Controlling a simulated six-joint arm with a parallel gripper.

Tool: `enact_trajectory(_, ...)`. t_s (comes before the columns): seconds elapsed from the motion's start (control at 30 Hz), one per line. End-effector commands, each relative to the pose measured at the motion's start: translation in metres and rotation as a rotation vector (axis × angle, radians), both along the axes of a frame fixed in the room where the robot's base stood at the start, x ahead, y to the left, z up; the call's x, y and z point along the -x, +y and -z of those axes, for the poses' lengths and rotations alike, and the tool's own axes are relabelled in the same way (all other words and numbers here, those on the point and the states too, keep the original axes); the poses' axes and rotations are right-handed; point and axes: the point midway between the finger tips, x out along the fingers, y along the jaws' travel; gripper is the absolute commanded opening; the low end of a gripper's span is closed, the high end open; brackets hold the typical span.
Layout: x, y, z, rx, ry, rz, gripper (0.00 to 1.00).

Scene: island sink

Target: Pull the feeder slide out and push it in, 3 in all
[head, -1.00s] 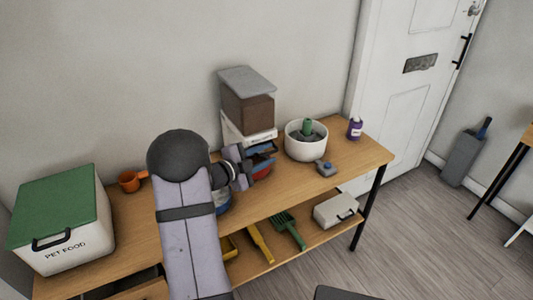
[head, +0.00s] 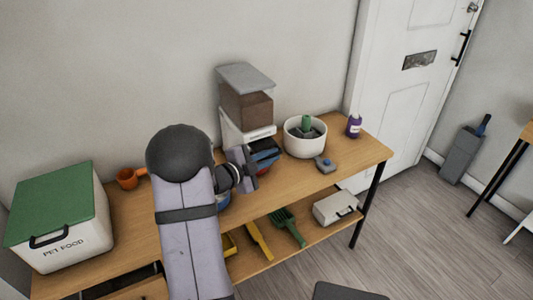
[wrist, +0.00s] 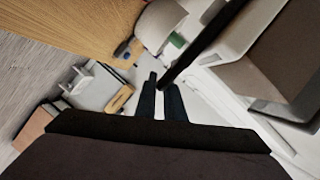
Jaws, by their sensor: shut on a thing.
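The feeder (head: 247,103) stands against the wall at the back of the wooden bench. It has a grey lid, a clear hopper of brown food and a white base. My gripper (head: 268,155) is low at the feeder's front, its blue fingers shut on the feeder slide. The slide is a dark piece under the white base, mostly hidden by the fingers in the head view. In the wrist view a long dark bar (wrist: 205,42), likely the slide's edge, runs up from my fingertips (wrist: 161,88). How far out the slide is cannot be told clearly.
A red bowl (head: 264,171) is partly hidden below the gripper. The pet food box (head: 62,218) and orange scoop (head: 128,178) are left.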

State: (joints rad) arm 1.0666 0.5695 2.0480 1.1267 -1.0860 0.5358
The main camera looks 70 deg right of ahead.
Motion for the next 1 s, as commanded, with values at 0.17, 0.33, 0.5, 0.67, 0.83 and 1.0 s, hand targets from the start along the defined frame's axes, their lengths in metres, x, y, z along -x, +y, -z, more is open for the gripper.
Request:
enact_trajectory(0.17,0.003,0.003,0.0,0.0,-0.001,0.002,0.0)
enact_trajectory(0.33,0.003,0.003,0.0,0.0,-0.001,0.002,0.11)
enact_trajectory(0.5,0.003,0.003,0.0,0.001,0.0,0.001,0.28)
enact_trajectory(0.67,0.003,0.003,0.0,0.001,0.0,0.001,0.28)
enact_trajectory(0.83,-0.001,0.008,-0.002,0.002,-0.002,-0.001,0.28)
enact_trajectory(1.0,-0.009,0.025,-0.006,0.003,-0.002,-0.003,0.28)
